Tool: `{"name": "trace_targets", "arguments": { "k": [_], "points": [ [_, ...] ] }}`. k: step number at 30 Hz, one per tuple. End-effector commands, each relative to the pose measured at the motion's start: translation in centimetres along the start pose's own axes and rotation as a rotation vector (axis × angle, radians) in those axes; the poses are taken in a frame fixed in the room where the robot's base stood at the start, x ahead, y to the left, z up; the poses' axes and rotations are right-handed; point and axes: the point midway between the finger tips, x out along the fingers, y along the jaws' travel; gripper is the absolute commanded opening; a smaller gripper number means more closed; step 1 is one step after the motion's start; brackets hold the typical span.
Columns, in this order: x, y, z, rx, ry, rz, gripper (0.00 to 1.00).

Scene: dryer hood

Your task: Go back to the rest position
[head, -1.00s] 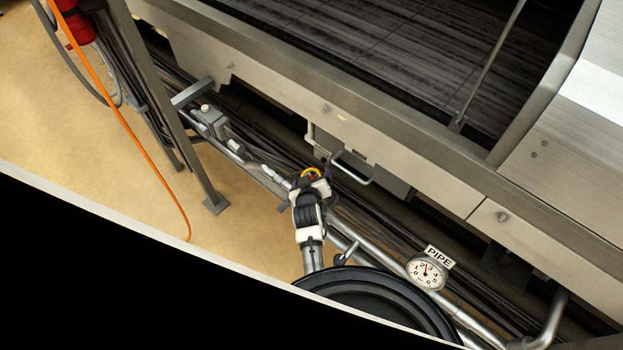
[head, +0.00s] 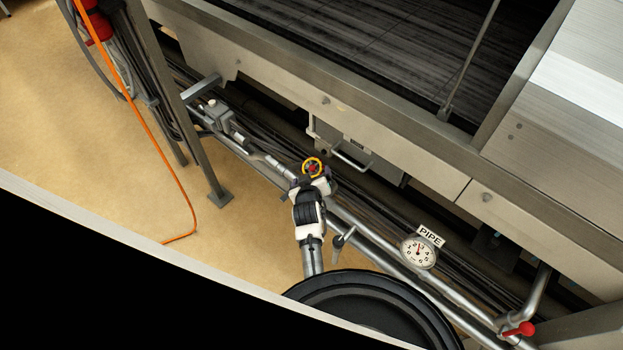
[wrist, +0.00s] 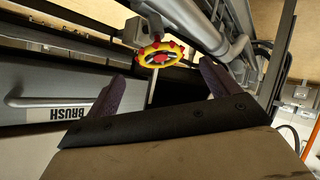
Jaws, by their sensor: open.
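My gripper (wrist: 160,88) is open, with its two dark purple fingers spread wide and nothing seen between them. In the head view my arm reaches up from the bottom middle, and the fingers are too small to make out there. A yellow handwheel with red knobs (wrist: 160,53) shows beyond the fingers in the wrist view, apart from them as far as I can tell. In the head view the handwheel (head: 312,168) sits just past the end of my arm, its lower edge partly hidden by it.
Pipes run diagonally beside my arm, with a round gauge (head: 418,252) under a PIPE label (head: 431,236) and a red lever (head: 519,330). A steel leg (head: 180,110) and orange cable (head: 150,130) stand left. A BRUSH label (wrist: 68,114) marks a handled panel. Tan floor lies open at left.

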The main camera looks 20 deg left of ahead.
Motion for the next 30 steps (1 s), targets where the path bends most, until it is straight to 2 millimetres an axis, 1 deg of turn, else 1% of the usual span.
{"name": "trace_targets", "arguments": {
  "k": [5, 23, 25, 26, 29, 30],
  "points": [
    [-0.1, 0.2, -0.4, 0.0, 0.0, 0.0, 0.87],
    [-0.1, 0.2, -0.4, 0.0, 0.0, 0.0, 0.87],
    [-0.1, 0.1, -1.8, 0.005, 0.032, 0.0, 0.87],
    [-0.2, 0.0, -2.8, 0.009, 0.055, 0.0, 0.87],
    [-0.8, -0.2, -8.0, 0.028, 0.175, -0.001, 0.87],
    [-1.4, -0.4, -10.8, 0.039, 0.24, -0.002, 0.87]
  ]
}}
